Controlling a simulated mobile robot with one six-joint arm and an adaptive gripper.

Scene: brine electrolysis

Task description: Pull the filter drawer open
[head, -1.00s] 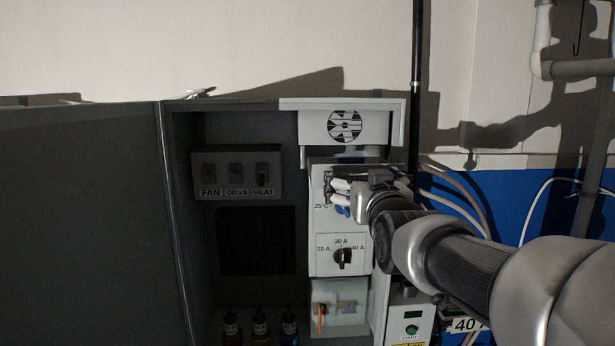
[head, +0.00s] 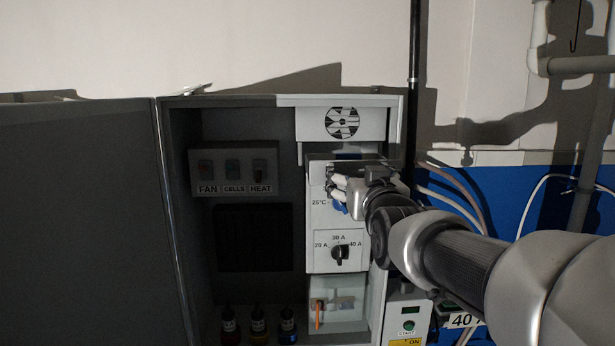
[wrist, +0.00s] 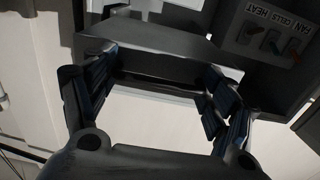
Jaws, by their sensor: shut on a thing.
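The cabinet's right column has a light panel with a round fan emblem (head: 342,123) at its top. Below it is a light-grey box front, which I take for the filter drawer (head: 318,178); my gripper covers much of it. My gripper (head: 337,188) is at this front, above the dial, with its fingers pointing left. In the wrist view my gripper (wrist: 152,92) has a finger on each side of a dark bar-like part (wrist: 155,83), likely the handle, and is shut on it. The exact contact is hidden, and I cannot tell how far the drawer is out.
A current dial (head: 340,253) is just below my gripper. A switch box (head: 232,172) marked FAN, CELLS, HEAT is to the left, with several bottles (head: 258,324) below. A large dark door (head: 80,225) stands open at left. Hoses (head: 450,188) hang at right.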

